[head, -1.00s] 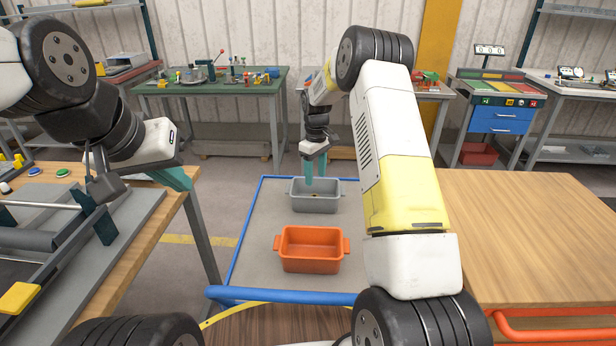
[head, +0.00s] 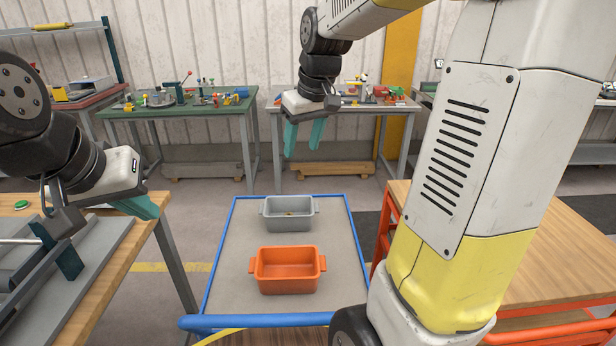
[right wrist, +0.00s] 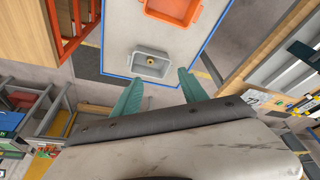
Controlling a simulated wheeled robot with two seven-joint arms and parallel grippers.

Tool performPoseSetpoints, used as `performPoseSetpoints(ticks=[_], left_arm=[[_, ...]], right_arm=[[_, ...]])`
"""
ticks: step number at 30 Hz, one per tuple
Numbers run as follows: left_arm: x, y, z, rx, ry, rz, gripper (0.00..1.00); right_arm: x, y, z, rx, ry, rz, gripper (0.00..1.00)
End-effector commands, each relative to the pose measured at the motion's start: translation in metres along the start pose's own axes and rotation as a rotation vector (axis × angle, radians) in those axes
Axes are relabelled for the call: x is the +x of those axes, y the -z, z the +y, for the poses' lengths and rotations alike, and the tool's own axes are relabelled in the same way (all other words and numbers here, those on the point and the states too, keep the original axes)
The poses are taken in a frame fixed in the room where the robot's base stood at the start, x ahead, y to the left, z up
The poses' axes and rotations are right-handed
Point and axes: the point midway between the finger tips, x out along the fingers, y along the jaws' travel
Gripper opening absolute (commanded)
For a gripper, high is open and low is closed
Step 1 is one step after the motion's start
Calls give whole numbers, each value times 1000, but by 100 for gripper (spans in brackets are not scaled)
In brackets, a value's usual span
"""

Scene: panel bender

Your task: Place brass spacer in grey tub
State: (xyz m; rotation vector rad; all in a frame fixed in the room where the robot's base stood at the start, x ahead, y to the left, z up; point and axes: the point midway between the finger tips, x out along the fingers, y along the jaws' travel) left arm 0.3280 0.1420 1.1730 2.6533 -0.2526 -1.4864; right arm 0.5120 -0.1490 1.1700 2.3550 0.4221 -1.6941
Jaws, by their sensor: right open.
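The grey tub (head: 289,226) stands on the grey top of a blue-railed cart, behind an orange tub (head: 287,288). A small brass-coloured ring, the brass spacer (right wrist: 150,61), lies on the floor of the grey tub in the right wrist view. It is a small yellowish spot in the head view (head: 289,213). My right gripper (head: 304,140) is open and empty, fingers pointing down, raised above and beyond the grey tub. My left gripper (head: 105,235) is over the left bench, its fingers apart with nothing seen between them.
The left bench (head: 160,215) carries grey machine parts. A wooden-topped table with an orange frame (head: 545,250) stands right of the cart. A green bench (head: 180,108) and another bench with small items stand at the back. The floor between is clear.

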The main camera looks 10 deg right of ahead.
Motion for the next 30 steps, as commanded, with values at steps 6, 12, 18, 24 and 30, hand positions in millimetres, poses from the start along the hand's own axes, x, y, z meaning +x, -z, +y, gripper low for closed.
performPoseSetpoints(ticks=[6,12,18,24,30], left_arm=[[0,0,0,0,0,0,0],[0,0,0,0,0,0,0],[0,0,0,0,0,0,0],[0,0,0,0,0,0,0],[0,0,0,0,0,0,0]], right_arm=[[-49,-79,-35,146,7,130,51],[-59,-136,-60,252,26,217,51],[-57,-159,-70,297,37,251,51],[-57,-160,-71,302,38,253,51],[-57,-160,-71,301,37,253,51]])
